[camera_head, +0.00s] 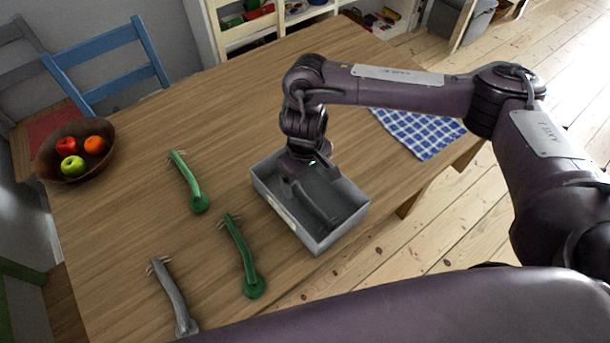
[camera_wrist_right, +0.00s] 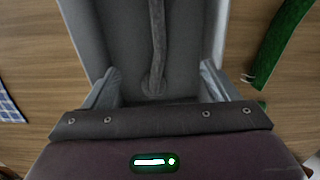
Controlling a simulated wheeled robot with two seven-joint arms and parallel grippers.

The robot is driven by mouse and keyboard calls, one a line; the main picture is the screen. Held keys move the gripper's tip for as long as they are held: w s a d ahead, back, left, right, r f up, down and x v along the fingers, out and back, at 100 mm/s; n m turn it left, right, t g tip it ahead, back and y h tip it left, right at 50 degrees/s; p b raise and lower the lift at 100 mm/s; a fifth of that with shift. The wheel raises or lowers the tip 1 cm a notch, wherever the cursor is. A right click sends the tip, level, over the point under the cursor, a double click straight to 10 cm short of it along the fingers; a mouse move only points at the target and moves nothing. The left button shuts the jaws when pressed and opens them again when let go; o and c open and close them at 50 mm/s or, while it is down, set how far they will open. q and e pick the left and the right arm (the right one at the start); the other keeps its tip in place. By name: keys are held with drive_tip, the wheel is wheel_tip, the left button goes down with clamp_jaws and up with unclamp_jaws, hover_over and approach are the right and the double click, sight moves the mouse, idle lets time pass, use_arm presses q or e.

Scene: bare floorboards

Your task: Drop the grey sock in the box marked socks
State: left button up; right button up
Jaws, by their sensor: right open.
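A grey open box (camera_head: 342,232) stands on the wooden table, with a pale label on its near left side, too small to read. A long dark grey sock-like thing (camera_head: 315,207) lies inside it; it also shows in the right wrist view (camera_wrist_right: 157,45). Another long grey sock-like thing (camera_head: 172,297) lies on the table at the lower left. My right gripper (camera_wrist_right: 160,86) is open over the box, its fingers apart and holding nothing. In the head view, the right gripper (camera_head: 306,170) is at the box's far part. My left gripper is out of view.
Two long green things (camera_head: 186,180) (camera_head: 242,257) lie left of the box. A brown fruit bowl (camera_head: 52,158) stands at the table's far left. A blue checked cloth (camera_head: 425,135) lies at the right edge. A blue chair (camera_head: 105,55) stands behind.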

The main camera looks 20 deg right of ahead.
wheel_tip(320, 180, up, 8)
drive_tip(key=p, duration=0.1)
idle(0.4)
drive_tip(key=shift+s+f, duration=0.1)
drive_tip(key=shift+f, duration=0.1)
